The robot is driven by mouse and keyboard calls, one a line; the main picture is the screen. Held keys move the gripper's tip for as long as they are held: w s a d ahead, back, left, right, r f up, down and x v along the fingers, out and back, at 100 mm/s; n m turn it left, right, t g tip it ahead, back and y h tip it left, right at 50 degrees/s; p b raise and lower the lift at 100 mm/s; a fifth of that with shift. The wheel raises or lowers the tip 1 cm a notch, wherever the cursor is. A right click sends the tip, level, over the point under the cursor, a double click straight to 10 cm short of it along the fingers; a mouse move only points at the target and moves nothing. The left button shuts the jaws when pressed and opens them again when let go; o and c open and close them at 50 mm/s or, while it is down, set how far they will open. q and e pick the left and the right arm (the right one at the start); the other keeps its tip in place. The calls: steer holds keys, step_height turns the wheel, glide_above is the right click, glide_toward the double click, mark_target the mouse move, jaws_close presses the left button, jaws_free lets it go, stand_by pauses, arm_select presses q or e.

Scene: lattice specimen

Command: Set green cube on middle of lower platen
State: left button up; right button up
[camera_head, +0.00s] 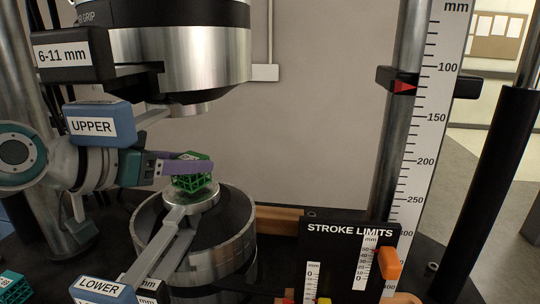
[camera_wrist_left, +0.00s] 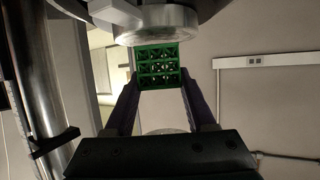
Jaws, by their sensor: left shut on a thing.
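The green lattice cube (camera_head: 190,180) is between the purple fingers of my left gripper (camera_head: 187,168), which is shut on it. In the head view the cube is over the round lower platen (camera_head: 204,201), close to its top face; I cannot tell whether they touch. In the left wrist view the cube (camera_wrist_left: 158,66) sits between the two fingertips (camera_wrist_left: 158,80), with its open lattice face towards the camera. The upper grip (camera_head: 196,106) hangs above with a clear gap. My right gripper is not in view.
A grey arm with a blue LOWER tag (camera_head: 103,289) reaches the lower platen, and a blue UPPER tag (camera_head: 98,124) is near my left wrist. A black STROKE LIMITS panel (camera_head: 348,252) and a scale (camera_head: 431,130) stand to the right. A teal lattice piece (camera_head: 14,287) lies at the lower left.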

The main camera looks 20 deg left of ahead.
arm_select(q)
steer(key=shift+s+f, duration=0.1)
steer(key=shift+f, duration=0.15)
steer(key=shift+f, duration=0.1)
steer(key=o, duration=1.3)
steer(key=shift+s+a+r, duration=0.1)
steer(key=shift+r, duration=0.1)
steer(key=shift+b+v, duration=0.3)
steer(key=shift+v, duration=5.65)
